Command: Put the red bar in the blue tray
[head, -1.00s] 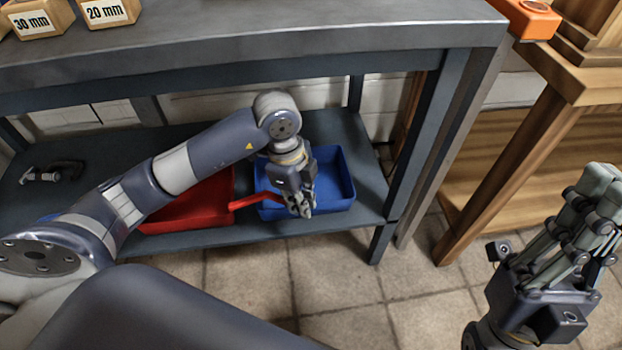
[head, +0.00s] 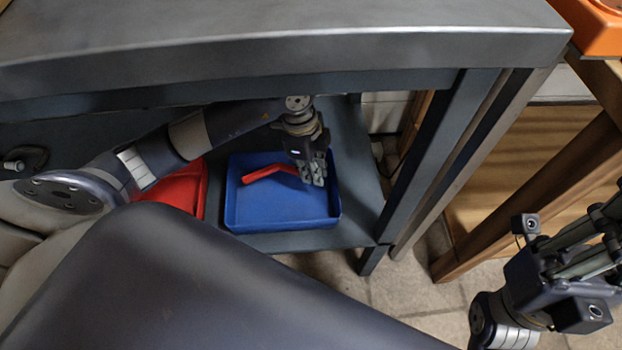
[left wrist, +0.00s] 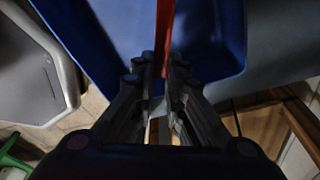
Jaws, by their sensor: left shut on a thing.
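The red bar (head: 268,172) is in my left gripper (head: 314,177), over the blue tray (head: 281,221) in the head view. The gripper is shut on one end of the bar, and the bar reaches left from it. I cannot tell whether the bar touches the tray floor. In the left wrist view the bar (left wrist: 165,35) runs up from between the fingers, with the blue tray (left wrist: 110,50) behind it. My right gripper shows in part at the right edge of the head view; its fingertips are cut off.
The metal worktop (head: 270,45) hangs above the shelf, and a table leg (head: 440,160) stands right of the blue tray. A wooden bench is farther right.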

